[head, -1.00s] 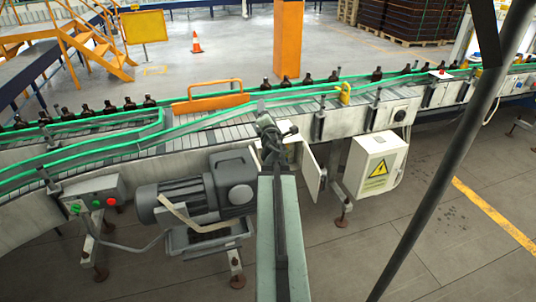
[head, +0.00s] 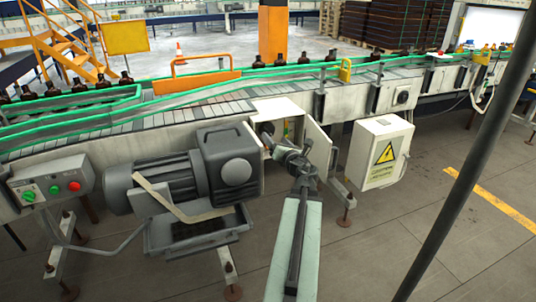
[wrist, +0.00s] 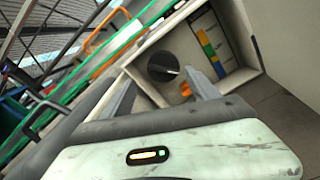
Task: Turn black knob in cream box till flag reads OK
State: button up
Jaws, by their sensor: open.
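The cream box (head: 283,106) is under the conveyor with its door (head: 318,148) swung open to the right. In the wrist view the black knob (wrist: 163,66) sits inside the box (wrist: 140,88), round with a pale mark at its right side. A small orange piece (wrist: 186,90) is below it to the right. I cannot make out a flag reading OK. My gripper (wrist: 159,80) is open and empty, its fingers on either side of the knob in the picture; contact cannot be told. In the head view my gripper (head: 273,140) is at the box opening.
Inside the box, right of the knob, is a coloured strip (wrist: 207,45). A grey motor (head: 180,180) stands close left of the box. A closed box with a yellow warning sign (head: 378,152) hangs to the right. Bottles (head: 280,60) line the conveyor. Floor in front is partly clear.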

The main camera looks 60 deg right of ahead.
aim_at(269, 133)
jog(key=f+x, duration=0.1)
jog(key=x, duration=0.7)
jog(key=shift+s+f, duration=0.1)
jog(key=shift+f, duration=0.05)
jog(key=c, duration=1.1)
